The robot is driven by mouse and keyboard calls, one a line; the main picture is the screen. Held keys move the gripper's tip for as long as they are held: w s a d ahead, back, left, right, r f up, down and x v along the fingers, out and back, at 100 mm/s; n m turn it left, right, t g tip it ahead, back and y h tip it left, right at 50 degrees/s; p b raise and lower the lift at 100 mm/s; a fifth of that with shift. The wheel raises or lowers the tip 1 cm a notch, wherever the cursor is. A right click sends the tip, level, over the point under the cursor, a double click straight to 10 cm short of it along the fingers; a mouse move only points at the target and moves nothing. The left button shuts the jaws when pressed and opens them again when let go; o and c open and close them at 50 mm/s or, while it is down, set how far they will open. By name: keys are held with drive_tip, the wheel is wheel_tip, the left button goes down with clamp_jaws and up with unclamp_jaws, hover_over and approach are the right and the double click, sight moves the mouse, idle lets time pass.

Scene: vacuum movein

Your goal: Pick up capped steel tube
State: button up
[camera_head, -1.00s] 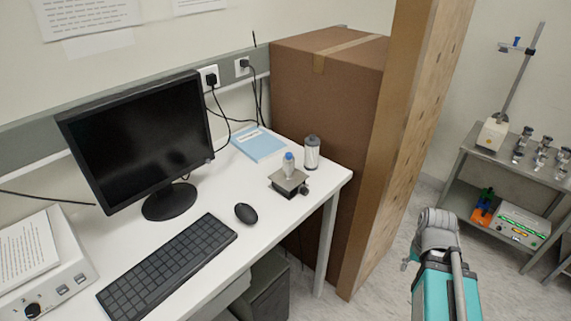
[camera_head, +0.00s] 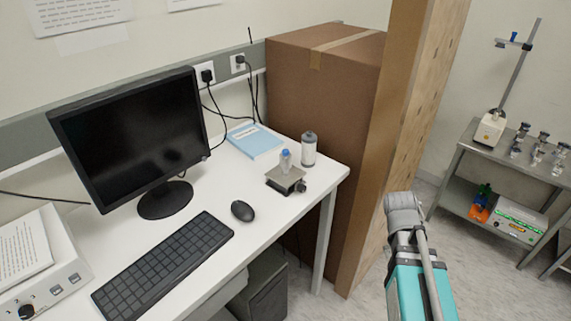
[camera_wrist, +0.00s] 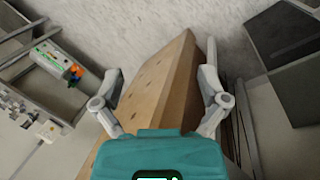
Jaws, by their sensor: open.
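The capped steel tube (camera_head: 309,149) stands upright near the back right corner of the white desk (camera_head: 215,272). It is a pale metallic cylinder with a dark cap. It does not show in the wrist view. My gripper (camera_wrist: 161,82) is open and empty in the wrist view, its two fingers spread in front of a tall wooden panel (camera_wrist: 160,85). In the head view my teal and grey arm is right of the desk, well apart from the tube. The fingers cannot be made out there.
A small blue-capped bottle (camera_head: 285,160) stands on a lab jack (camera_head: 286,181) left of the tube. A blue book (camera_head: 255,141), mouse (camera_head: 242,211), keyboard (camera_head: 165,266) and monitor (camera_head: 135,135) occupy the desk. A large cardboard box (camera_head: 325,95) stands behind the tube.

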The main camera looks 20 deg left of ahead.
sight(282, 160)
drive_tip(key=w+a+r+n+t+h+b, duration=0.1)
drive_tip(key=w+a+r+n+t+h, duration=0.1)
drive_tip(key=a+n, duration=0.4)
drive_tip(key=w+a+r+n+t+h+b, duration=0.1)
drive_tip(key=a+r+n+t, duration=0.3)
drive_tip(key=a, duration=1.1)
drive_tip(key=w+a+r+n+t+h+b, duration=0.1)
drive_tip(key=w+a+r+n+t+h, duration=0.2)
drive_tip(key=a+n, duration=0.6)
drive_tip(key=shift+a+r+t, duration=0.1)
drive_tip(key=shift+a+t, duration=0.6)
drive_tip(key=shift+a, duration=0.25)
drive_tip(key=s+a+r+n+t, duration=0.2)
drive_tip(key=a+n, duration=0.1)
drive_tip(key=a, duration=0.3)
drive_tip(key=s+a+r+n+t, duration=0.2)
drive_tip(key=s+a+r+n, duration=0.1)
drive_tip(key=a, duration=0.4)
drive_tip(key=shift+s+a+t+y+b, duration=0.15)
drive_tip(key=shift+a+t+y+b, duration=0.15)
drive_tip(key=shift+t+b, duration=0.1)
drive_tip(key=shift+d, duration=0.1)
drive_tip(key=shift+x, duration=4.35)
